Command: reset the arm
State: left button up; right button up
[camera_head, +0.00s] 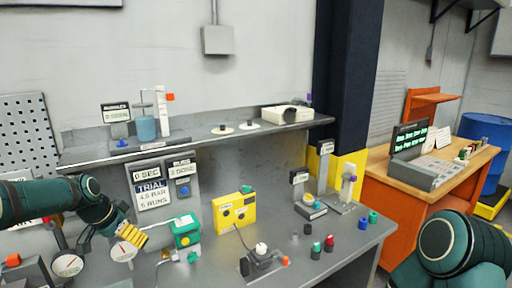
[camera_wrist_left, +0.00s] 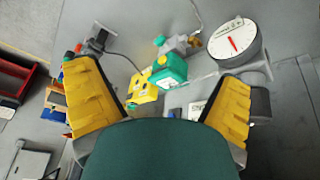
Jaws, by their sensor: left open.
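The green valve actuator box (camera_head: 186,230) sits on the grey bench in the head view, with metal fittings below it. It also shows in the left wrist view (camera_wrist_left: 172,71). My left gripper (camera_head: 132,240), with yellow finger pads, is just left of the actuator. In the left wrist view my left gripper (camera_wrist_left: 165,85) is open and empty, its fingers spread wide on either side of the picture. A round gauge with a red needle (camera_wrist_left: 234,42) is near the right finger. My right gripper is out of view; only part of my right arm shows at lower right.
A yellow box (camera_head: 235,212) stands right of the actuator. A valve-like fitting (camera_head: 262,258) and small coloured caps (camera_head: 329,243) are on the bench's front right. Another gauge (camera_head: 68,264) is at far left. A shelf (camera_head: 200,137) runs along the back.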

pick_arm(q)
jog(key=s+d+f+n+g+h, duration=0.1)
jog(key=s+d+f, duration=0.2)
jog(key=d+f, duration=0.5)
jog(key=s+d+f+n, duration=0.2)
jog(key=d+f, duration=0.3)
jog(key=f, duration=0.6)
jog(key=s+d+f+n+g, duration=0.1)
jog(key=s+d+f+n, duration=0.1)
jog(key=s+d+f, duration=0.5)
jog(key=s+d+f+n, duration=0.1)
jog(key=s+d+f, duration=0.25)
jog(key=s, duration=0.65)
notch_tip(320, 180, down, 9)
jog(key=s+b, duration=0.1)
jog(key=b, duration=0.7)
jog(key=shift+s+d+n, duration=0.15)
jog(key=shift+n, duration=0.15)
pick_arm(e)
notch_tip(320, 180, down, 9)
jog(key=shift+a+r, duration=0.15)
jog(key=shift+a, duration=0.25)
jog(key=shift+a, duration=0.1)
